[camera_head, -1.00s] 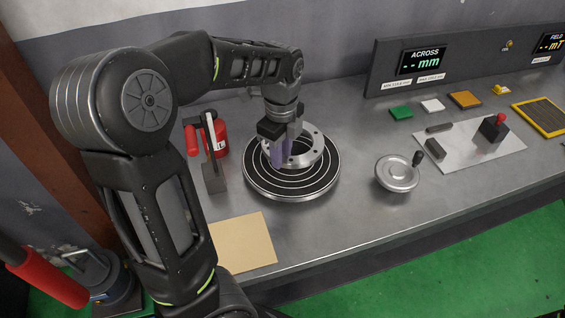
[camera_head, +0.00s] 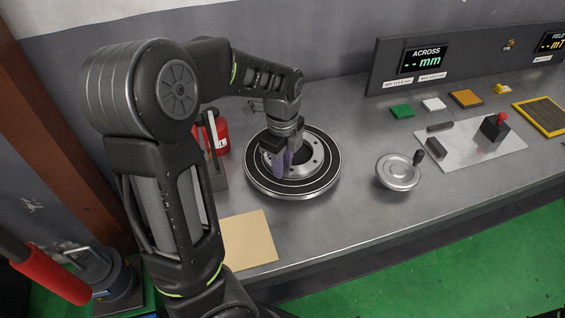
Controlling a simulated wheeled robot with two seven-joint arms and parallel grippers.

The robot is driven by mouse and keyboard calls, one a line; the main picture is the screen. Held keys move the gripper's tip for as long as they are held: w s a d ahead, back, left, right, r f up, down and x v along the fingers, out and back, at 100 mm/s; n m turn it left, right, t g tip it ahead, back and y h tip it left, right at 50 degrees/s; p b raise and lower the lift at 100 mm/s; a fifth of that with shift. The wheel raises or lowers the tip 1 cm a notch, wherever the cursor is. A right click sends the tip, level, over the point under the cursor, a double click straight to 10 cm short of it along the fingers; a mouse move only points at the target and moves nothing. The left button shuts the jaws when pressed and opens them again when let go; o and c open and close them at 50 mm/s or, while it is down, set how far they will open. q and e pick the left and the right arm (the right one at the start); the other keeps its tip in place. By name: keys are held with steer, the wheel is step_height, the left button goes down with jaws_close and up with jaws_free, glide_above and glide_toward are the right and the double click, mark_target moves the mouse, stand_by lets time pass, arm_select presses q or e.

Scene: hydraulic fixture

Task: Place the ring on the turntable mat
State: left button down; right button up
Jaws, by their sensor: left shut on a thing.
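The ring (camera_head: 313,157) is a silvery metal flange with bolt holes around a dark centre opening. It is over the middle of the turntable mat (camera_head: 318,183), a round black disc with white circles and a metal rim. The ring looks low at the mat, but I cannot tell whether it touches. My left gripper (camera_head: 281,168) points down with its purplish fingers at the ring's left side, shut on the ring's wall. The gripper and wrist hide the ring's left and back parts. My right gripper is not in view.
A handwheel (camera_head: 398,172) stands to the right of the turntable. A red canister (camera_head: 221,134) and a grey upright stand are close on its left, partly behind my arm. A tan sheet (camera_head: 248,238) lies in front. The bench between turntable and handwheel is clear.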

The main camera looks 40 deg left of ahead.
arm_select(q)
steer(key=shift+f, duration=0.1)
steer(key=c, duration=1.2)
jaws_free()
step_height(320, 180, up, 12)
steer(key=shift+r, duration=0.15)
